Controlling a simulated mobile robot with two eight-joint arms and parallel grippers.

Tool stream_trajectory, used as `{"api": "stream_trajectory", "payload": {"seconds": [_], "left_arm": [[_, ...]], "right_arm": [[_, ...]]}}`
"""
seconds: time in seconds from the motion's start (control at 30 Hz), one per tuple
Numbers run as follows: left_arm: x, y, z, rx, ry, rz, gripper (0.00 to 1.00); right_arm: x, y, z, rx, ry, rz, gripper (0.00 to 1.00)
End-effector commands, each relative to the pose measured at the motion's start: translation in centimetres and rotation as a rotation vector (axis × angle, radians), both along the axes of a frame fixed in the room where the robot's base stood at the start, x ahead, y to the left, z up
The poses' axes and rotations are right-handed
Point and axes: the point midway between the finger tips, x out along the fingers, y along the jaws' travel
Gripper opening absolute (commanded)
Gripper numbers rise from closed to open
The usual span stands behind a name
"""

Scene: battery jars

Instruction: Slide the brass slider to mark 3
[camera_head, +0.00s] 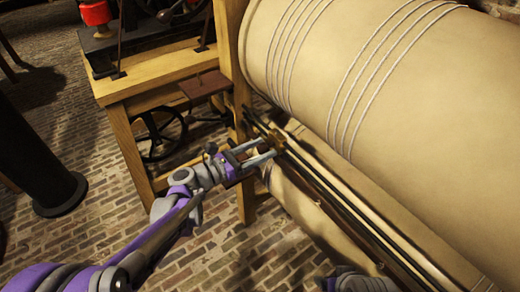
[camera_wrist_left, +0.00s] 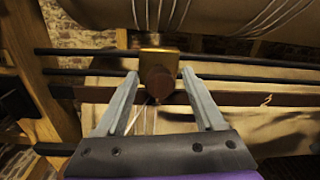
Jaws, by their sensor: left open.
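The brass slider (camera_head: 277,138) sits on two dark parallel rails (camera_head: 325,188) beside the big drum, near the rails' far left end. Contact cannot be told. A brown strip (camera_wrist_left: 233,98) runs below the slider; no mark numbers are readable.
A large tan drum wound with cords (camera_head: 400,75) fills the upper right. A wooden post (camera_head: 232,60) and bench (camera_head: 165,70) stand left of the rails. A black column (camera_head: 35,155) stands at the far left. Brick floor (camera_head: 190,250) is open below.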

Motion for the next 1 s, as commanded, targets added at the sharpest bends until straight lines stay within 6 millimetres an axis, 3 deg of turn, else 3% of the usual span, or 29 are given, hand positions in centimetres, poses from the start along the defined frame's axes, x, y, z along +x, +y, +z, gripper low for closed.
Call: {"api": "stream_trajectory", "payload": {"seconds": [0.13,0.5,1.0], "left_arm": [[-0.01,0.03,0.01,0.0,0.0,0.0,0.67],[-0.02,0.05,0.01,0.0,0.0,0.0,0.0],[-0.03,0.06,0.01,0.001,-0.001,0.0,0.0]], "right_arm": [[0.0,0.0,0.01,0.0,0.0,0.0,0.8],[0.0,0.0,0.01,0.0,0.0,0.0,0.8],[0.0,0.0,0.01,0.0,0.0,0.0,0.8]]}}
